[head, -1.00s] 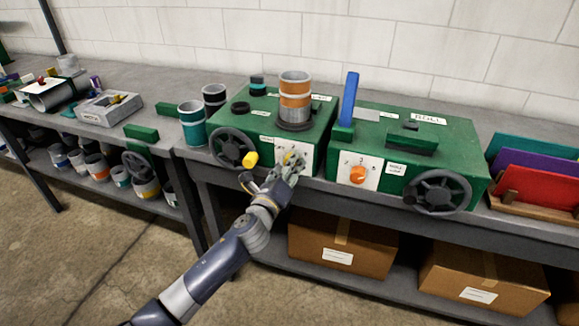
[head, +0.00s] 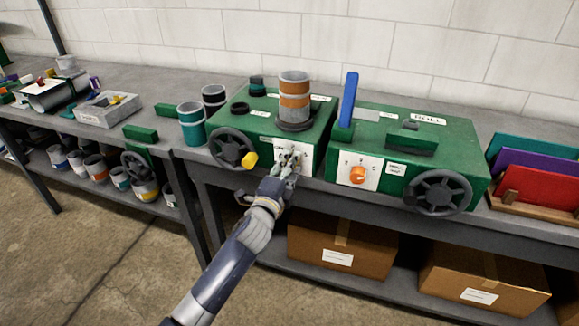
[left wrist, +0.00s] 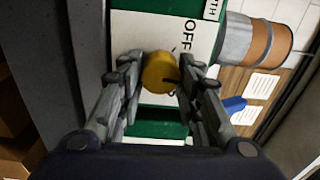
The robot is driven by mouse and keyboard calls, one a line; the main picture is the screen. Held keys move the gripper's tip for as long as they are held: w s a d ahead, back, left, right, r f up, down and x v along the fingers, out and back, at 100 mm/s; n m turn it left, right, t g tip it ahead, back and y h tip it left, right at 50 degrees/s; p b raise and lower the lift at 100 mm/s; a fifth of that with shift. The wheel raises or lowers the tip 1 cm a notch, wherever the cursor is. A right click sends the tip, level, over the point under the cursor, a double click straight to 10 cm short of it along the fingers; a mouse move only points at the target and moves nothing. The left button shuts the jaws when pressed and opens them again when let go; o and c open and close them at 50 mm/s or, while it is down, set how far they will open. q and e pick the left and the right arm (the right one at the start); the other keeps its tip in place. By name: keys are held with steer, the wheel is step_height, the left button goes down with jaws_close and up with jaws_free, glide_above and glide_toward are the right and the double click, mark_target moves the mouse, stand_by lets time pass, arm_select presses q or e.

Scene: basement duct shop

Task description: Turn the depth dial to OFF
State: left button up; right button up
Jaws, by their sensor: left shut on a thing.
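The yellow depth dial (left wrist: 158,72) sits on a white panel (left wrist: 195,25) on the front of the left green machine (head: 262,125). In the left wrist view, OFF is printed to the upper right of the dial. A dark mark on the dial points to the lower right, not at the word OFF. My left gripper (head: 288,158) is shut on the dial, with a finger on each side, and mostly hides it in the head view. My right gripper is not in view.
A handwheel (head: 232,148) with a yellow grip is left of the panel. An orange-banded duct piece (head: 295,98) stands on top of the machine. The right green machine (head: 455,140) has an orange dial (head: 357,174) and a blue lever (head: 349,98). Cardboard boxes (head: 340,245) are below.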

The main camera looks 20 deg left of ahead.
arm_select(q)
steer(key=n+p, duration=0.2)
steer(key=n, duration=1.1)
steer(key=shift+y+p, duration=0.3)
steer(key=shift+p, duration=0.1)
steer(key=shift+n, duration=0.4)
steer(key=o, duration=1.1)
steer(key=shift+s, duration=0.1)
steer(key=s, duration=1.1)
steer(key=shift+s+a, duration=0.15)
steer(key=shift+s, duration=0.25)
